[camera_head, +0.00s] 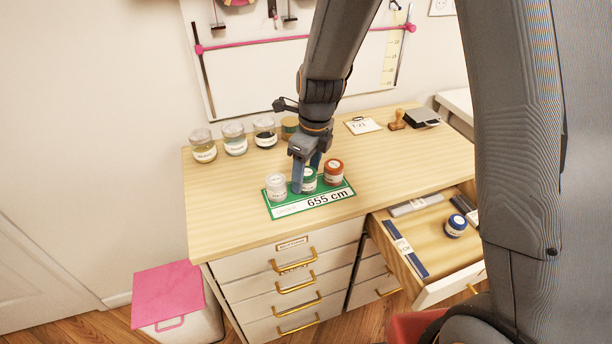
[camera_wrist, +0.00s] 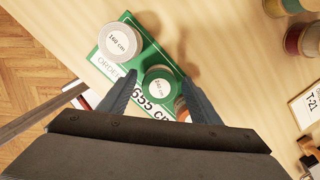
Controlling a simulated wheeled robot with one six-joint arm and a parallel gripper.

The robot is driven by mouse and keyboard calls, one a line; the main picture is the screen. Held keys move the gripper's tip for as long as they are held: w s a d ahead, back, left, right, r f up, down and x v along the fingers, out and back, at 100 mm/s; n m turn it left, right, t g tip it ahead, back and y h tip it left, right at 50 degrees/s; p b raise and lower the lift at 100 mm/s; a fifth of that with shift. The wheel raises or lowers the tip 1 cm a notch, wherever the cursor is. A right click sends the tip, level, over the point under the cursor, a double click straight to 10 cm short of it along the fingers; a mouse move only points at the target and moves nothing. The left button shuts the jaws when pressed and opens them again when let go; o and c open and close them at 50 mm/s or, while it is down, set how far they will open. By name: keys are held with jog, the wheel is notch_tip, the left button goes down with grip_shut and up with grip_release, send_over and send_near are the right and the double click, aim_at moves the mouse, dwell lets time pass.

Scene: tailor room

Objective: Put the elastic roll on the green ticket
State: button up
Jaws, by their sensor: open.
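The green ticket (camera_head: 327,201), marked 655 cm, lies on the wooden tabletop. On it stand three elastic rolls in a row: a white roll (camera_head: 276,187), a green roll (camera_head: 309,181) in the middle and an orange-red roll (camera_head: 334,171). My gripper (camera_head: 305,184) is open, low over the ticket at the green roll. In the wrist view the green roll (camera_wrist: 160,85), labelled 240 cm, shows between my fingertips, and the white roll (camera_wrist: 118,41) reads 160 cm. My gripper mostly hides the orange-red roll there. A blue roll (camera_head: 456,225) stands in the open drawer.
Several jars (camera_head: 234,140) stand along the back edge. A clipboard card (camera_head: 363,125), a wooden stamp (camera_head: 397,119) and a dark pad (camera_head: 422,117) lie at the back right. The open drawer (camera_head: 430,250) juts out at the right. The tabletop's left front is clear.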

aim_at(311, 174)
notch_tip(311, 174, up, 11)
jog(key=d+b, duration=0.1)
jog(key=b, duration=0.1)
jog(key=s+d+f+n, duration=0.2)
jog(key=s+d+n, duration=0.5)
jog(key=n, duration=0.5)
jog(key=s+d+f+n+h, duration=0.1)
jog(key=s+d+f+n, duration=0.2)
jog(key=s+d+n, duration=0.4)
jog(key=shift+s+f+n, duration=0.2)
jog(key=shift+s+n, duration=0.4)
jog(key=shift+n, duration=2.4)
jog(key=shift+a, duration=0.1)
